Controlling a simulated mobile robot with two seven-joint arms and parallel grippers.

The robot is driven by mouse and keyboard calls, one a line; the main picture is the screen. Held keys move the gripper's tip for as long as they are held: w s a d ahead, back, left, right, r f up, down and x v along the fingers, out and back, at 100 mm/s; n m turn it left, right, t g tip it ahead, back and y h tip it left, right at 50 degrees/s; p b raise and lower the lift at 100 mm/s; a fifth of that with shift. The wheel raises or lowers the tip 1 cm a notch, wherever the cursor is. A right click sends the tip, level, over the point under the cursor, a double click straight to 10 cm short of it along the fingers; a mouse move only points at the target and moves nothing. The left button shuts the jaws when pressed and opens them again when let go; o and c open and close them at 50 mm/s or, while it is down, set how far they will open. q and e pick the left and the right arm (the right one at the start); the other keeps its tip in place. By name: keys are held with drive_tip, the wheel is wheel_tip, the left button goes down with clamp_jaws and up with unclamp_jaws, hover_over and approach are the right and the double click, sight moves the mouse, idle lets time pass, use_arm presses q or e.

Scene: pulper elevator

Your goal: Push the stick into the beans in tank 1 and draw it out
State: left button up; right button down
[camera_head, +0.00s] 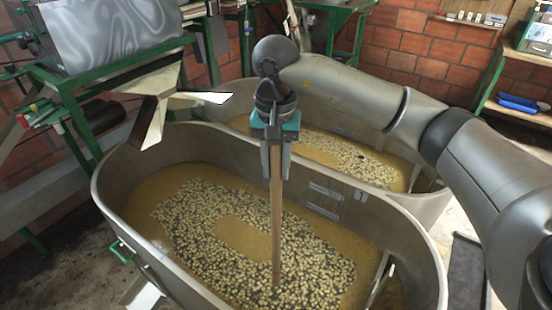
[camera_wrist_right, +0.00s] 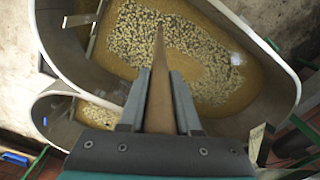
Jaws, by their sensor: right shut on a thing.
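My right gripper (camera_head: 275,145) is shut on a brown wooden stick (camera_head: 276,215) and holds it upright above the near tank (camera_head: 118,165). The stick's lower end meets the pale beans (camera_head: 215,205) in the head view; I cannot tell how deep it goes. In the right wrist view the stick (camera_wrist_right: 160,85) runs from between the gripper fingers (camera_wrist_right: 158,100) out over the beans (camera_wrist_right: 195,50). The beans float in yellowish liquid. I cannot read which tank is numbered 1. My left gripper is not in view.
A second tank (camera_head: 405,165) with beans stands behind the near one. A green-framed machine (camera_head: 110,65) with a metal chute (camera_head: 155,100) stands at the left. Brick walls close the back.

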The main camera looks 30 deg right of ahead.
wheel_tip(320, 180, down, 22)
drive_tip(key=b, duration=1.2)
drive_tip(key=shift+r+b, duration=0.15)
drive_tip(key=shift+b, duration=0.15)
wheel_tip(320, 180, up, 43)
drive_tip(key=p, duration=2.7)
hover_over(276, 230)
drive_tip(key=shift+w+d, duration=0.2)
drive_tip(key=shift+w, duration=0.25)
drive_tip(key=shift+b, duration=0.3)
drive_tip(key=s+a+f+n+b, duration=0.1)
drive_tip(key=s+f+n+b, duration=0.1)
drive_tip(key=f+b, duration=0.5)
drive_tip(key=s+a+f+n+b, duration=0.2)
drive_tip(key=s+f+b, duration=0.2)
drive_tip(key=f+b, duration=0.4)
drive_tip(key=s+a+f+n+b, duration=0.2)
drive_tip(key=f+b, duration=0.6)
drive_tip(key=f, duration=0.7)
drive_tip(key=shift+s+n, duration=0.4)
drive_tip(key=shift+s, duration=0.1)
